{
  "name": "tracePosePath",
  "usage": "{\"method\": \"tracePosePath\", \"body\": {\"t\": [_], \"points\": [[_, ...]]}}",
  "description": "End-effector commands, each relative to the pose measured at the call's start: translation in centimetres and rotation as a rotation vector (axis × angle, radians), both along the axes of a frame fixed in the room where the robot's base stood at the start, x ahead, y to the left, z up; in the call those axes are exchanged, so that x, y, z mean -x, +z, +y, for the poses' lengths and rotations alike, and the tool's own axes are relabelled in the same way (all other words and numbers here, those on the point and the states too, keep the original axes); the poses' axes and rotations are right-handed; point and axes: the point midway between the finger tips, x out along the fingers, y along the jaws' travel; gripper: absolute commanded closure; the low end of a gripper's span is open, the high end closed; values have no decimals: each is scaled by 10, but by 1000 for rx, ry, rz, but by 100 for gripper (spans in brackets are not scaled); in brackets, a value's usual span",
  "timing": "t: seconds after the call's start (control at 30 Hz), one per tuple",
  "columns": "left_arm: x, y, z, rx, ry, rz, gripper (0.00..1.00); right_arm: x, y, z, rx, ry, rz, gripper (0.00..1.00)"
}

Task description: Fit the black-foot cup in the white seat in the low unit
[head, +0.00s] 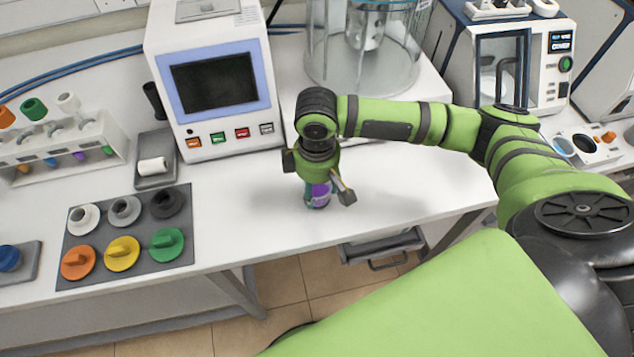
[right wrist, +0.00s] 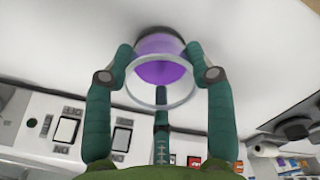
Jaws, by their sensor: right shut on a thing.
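My right gripper (head: 319,187) points down at the white table and is shut on a clear cup with purple contents (head: 320,198). In the right wrist view the cup (right wrist: 162,68) shows its round rim towards the camera, between the fingers (right wrist: 163,72). A dark foot shows at its far end. The cup is at or just above the table top; I cannot tell whether it touches. A low unit (head: 606,157) stands at the far right of the head view, with round openings and an orange knob. Which opening is the white seat is unclear. My left gripper is not in view.
A device with a dark screen (head: 213,84) stands behind left. A glass vessel (head: 362,45) is behind the arm, and a white cabinet (head: 512,65) is behind right. A grey board with coloured knobs (head: 70,240) lies left. The table right of the cup is clear.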

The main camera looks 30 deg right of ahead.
Motion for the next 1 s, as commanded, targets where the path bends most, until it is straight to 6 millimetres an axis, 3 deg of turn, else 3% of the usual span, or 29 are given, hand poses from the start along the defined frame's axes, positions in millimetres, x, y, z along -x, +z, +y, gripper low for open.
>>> {"method": "tracePosePath", "body": {"t": [0.23,0.27,0.3,0.33,0.73,0.87,1.0], "points": [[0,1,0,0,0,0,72,0,-2,0,0,0,0,81],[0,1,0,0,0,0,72,0,-3,0,-1,0,-1,41],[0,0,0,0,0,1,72,0,-3,0,-1,0,-1,25],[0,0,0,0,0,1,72,0,-3,0,-1,0,-1,21],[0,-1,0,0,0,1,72,-1,2,0,0,0,-2,21],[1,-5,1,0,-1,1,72,-1,18,1,-3,0,-5,21],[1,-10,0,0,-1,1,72,-2,48,1,-3,1,-7,21]]}}
